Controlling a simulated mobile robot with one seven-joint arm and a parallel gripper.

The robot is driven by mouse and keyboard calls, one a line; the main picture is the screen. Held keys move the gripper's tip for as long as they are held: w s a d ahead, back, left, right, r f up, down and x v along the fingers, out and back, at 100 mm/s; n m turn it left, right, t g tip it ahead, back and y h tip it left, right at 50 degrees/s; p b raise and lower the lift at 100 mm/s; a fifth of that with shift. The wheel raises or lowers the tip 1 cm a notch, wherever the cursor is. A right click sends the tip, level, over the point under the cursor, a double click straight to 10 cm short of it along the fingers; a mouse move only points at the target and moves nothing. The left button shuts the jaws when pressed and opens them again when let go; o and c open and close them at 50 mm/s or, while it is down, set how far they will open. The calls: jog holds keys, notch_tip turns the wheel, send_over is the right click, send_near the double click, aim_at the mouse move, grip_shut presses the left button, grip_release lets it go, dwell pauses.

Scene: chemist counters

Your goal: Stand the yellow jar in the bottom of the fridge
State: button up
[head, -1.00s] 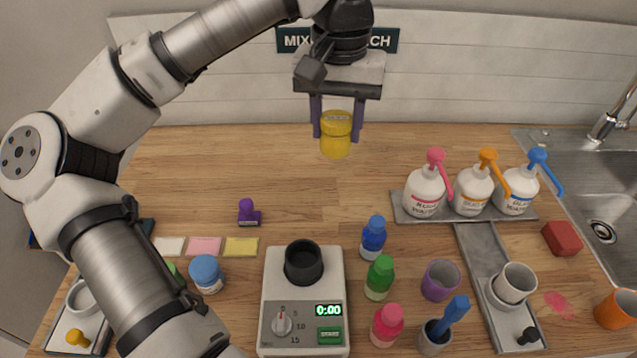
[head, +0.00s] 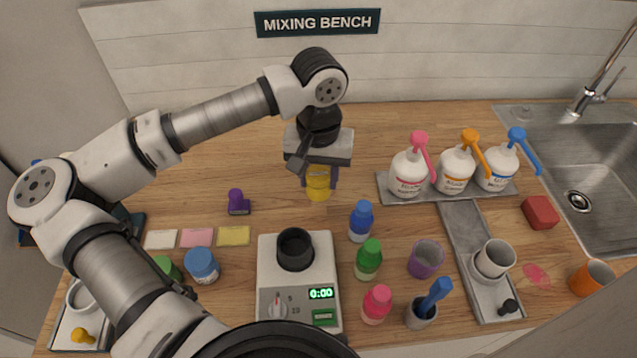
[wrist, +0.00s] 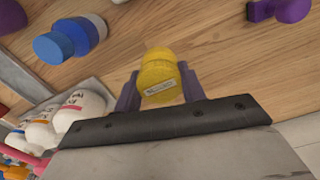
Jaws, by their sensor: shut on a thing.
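The yellow jar (head: 318,185) is between the purple fingers of my gripper (head: 319,178), over the back middle of the wooden bench. My gripper points down and is shut on the jar. The jar looks upright in the head view; I cannot tell whether its base touches the wood. In the wrist view the yellow jar (wrist: 160,76) shows its lid and a pale label, with a finger of my gripper (wrist: 158,90) on each side. The fridge is not in either view.
The wooden bench (head: 200,140) is clear behind and left of the jar. A blue bottle (head: 361,222) and a scale (head: 297,270) with a black cup stand in front. Several pump bottles (head: 455,168) stand on a tray at right, before the sink (head: 590,185).

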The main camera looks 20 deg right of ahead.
aim_at(319, 189)
notch_tip(319, 189, down, 4)
jog(key=shift+r+p, duration=0.1)
jog(key=shift+p, duration=0.35)
jog(key=shift+f+b, duration=0.25)
jog(key=shift+b, duration=0.15)
jog(key=o, duration=1)
jog(key=shift+r, duration=0.1)
jog(key=shift+o, duration=0.3)
jog(key=shift+r, duration=0.1)
